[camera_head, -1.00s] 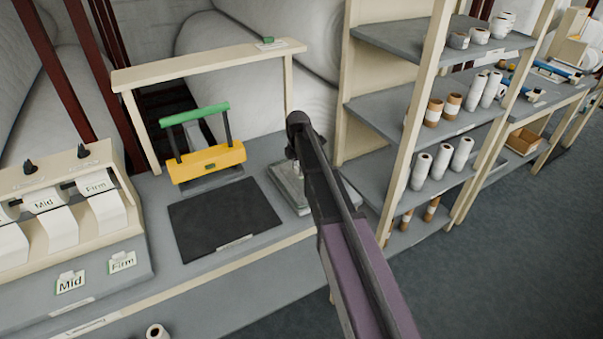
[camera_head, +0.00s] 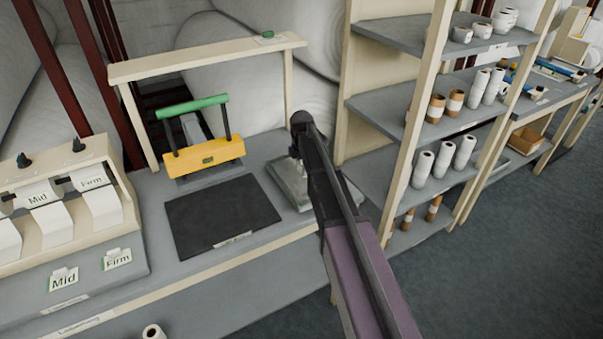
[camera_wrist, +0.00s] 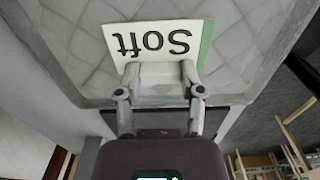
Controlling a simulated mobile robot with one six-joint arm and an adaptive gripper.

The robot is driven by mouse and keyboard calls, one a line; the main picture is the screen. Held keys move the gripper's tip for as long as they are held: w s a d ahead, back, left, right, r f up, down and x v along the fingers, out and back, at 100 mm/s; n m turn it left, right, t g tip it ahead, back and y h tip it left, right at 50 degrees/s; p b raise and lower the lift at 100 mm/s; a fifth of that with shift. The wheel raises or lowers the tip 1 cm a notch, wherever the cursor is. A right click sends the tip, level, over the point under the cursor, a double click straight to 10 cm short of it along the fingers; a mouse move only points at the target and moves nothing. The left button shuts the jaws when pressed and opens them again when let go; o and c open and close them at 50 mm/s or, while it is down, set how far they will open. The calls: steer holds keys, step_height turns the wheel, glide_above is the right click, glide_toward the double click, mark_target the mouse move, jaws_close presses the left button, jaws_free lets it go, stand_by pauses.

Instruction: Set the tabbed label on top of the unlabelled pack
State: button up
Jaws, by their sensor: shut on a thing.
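The tabbed label (camera_wrist: 155,40) reads "Soft" upside down in the wrist view, white with a green edge. My gripper (camera_wrist: 160,78) is shut on its pale tab, with a finger on each side. The label lies flat over the quilted, clear-wrapped pack (camera_wrist: 55,35); I cannot tell whether it touches the pack. In the head view the pack (camera_head: 283,187) sits on the bench right of the dark mat, partly hidden by my arm. My gripper (camera_head: 299,160) is over it, and the label is hidden there.
A dark mat (camera_head: 220,215) and a yellow sealer with a green handle (camera_head: 195,105) are left of the pack. Mid (camera_head: 64,280) and Firm (camera_head: 117,260) labels lie further left. Shelves with rolls (camera_head: 425,162) stand close on the right. A cream overhead bar (camera_head: 205,60) spans behind.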

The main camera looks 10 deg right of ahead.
steer(key=shift+f, duration=0.35)
steer(key=o, duration=0.7)
steer(key=shift+o, duration=0.2)
steer(key=shift+r, duration=0.15)
step_height(320, 180, up, 12)
steer(key=p, duration=1.2)
steer(key=shift+s, duration=0.1)
stand_by(0.5)
